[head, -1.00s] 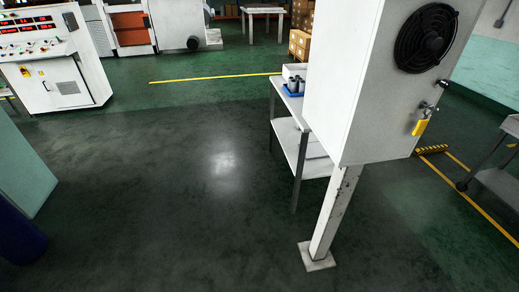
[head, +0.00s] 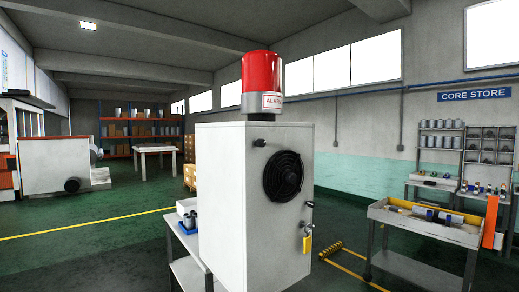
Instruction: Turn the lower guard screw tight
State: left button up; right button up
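No guard screw can be made out in the head view. Neither of my grippers is in view. A tall white-grey cabinet (head: 228,200) stands at the centre, with a round black fan grille (head: 283,175) on its right-hand face. A yellow padlock (head: 307,245) hangs low on that face, below a small dark fitting. A red alarm lamp (head: 261,73) with an "ALARM" label stands on top of the cabinet. A white and orange machine (head: 60,165) shows at the left edge, partly cut off.
A small table (head: 187,268) with dark cylinders stands against the cabinet's left side. A grey cart (head: 425,230) with rolls stands at the right, before the core store shelves (head: 441,150). Green floor (head: 95,260) is open at the left.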

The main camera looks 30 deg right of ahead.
aim_at(310, 203)
jog(key=z, duration=1.4)
